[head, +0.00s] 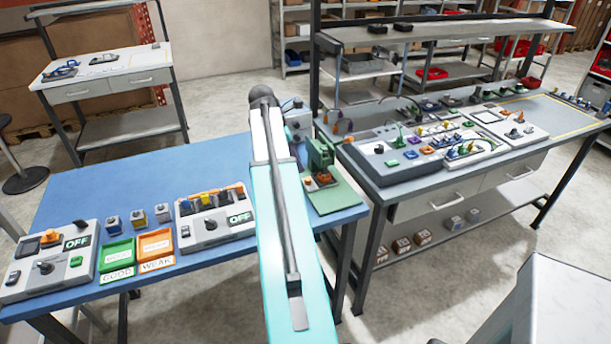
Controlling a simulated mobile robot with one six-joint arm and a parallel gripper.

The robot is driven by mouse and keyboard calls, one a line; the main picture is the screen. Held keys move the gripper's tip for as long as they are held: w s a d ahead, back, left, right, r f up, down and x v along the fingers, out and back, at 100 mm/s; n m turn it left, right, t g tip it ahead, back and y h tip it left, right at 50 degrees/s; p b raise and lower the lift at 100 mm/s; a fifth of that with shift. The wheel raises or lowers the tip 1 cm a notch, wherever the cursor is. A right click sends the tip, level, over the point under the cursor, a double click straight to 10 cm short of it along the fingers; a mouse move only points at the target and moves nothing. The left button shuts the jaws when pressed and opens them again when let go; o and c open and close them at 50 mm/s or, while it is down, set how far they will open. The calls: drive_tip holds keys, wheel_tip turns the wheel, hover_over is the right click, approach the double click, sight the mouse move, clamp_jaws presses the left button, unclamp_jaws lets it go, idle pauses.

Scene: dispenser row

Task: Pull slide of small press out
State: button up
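The small press (319,153) is a green upright frame on a flat green base plate (338,197), at the right end of the blue table. My teal and white arm rises from the bottom middle and passes just left of the press, hiding part of that side. My gripper cannot be made out; the arm seems to hide it.
The blue table (105,185) also holds two OFF switch boxes (48,262) (215,225), several small blocks, and green GOOD (118,252) and orange WEAK (155,243) trays. A grey workbench (385,178) with consoles stands close on the right. The blue table's back left is clear.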

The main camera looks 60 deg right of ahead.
sight(308, 179)
drive_tip(key=shift+p+x, duration=0.9)
drive_tip(key=shift+x, duration=3.15)
clamp_jaws()
